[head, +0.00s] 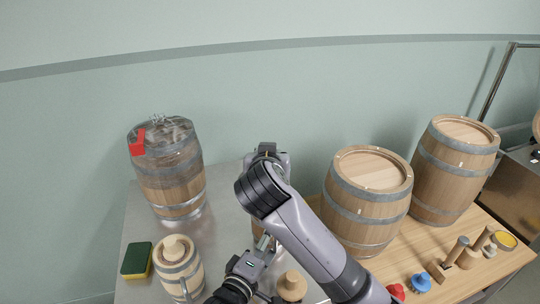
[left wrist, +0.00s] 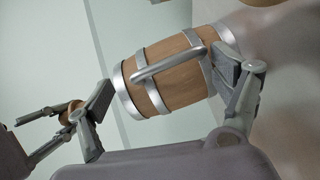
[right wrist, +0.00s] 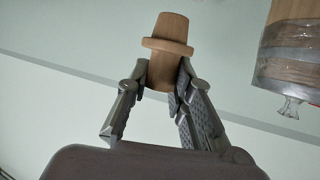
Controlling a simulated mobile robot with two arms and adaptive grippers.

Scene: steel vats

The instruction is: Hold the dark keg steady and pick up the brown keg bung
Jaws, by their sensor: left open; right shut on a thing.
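The keg with brown staves, bright hoops and a metal handle (left wrist: 170,78) fills the middle of the left wrist view. In the head view my right arm hides most of it. My left gripper (head: 264,246) is open, with its fingers on either side of the keg in the left wrist view; I cannot tell whether they touch it. My right gripper (right wrist: 160,85) is shut on the brown bung (right wrist: 168,35), a stepped wooden plug. In the left wrist view the bung (left wrist: 70,115) is apart from the keg, off its end.
A keg with a clear top and red tag (head: 170,175), a sponge (head: 137,260) and a handled keg (head: 178,268) stand at left. A wooden bung (head: 292,285) stands near the front. Two large barrels (head: 365,205) (head: 450,175) and small coloured tools (head: 420,282) occupy the right-hand table.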

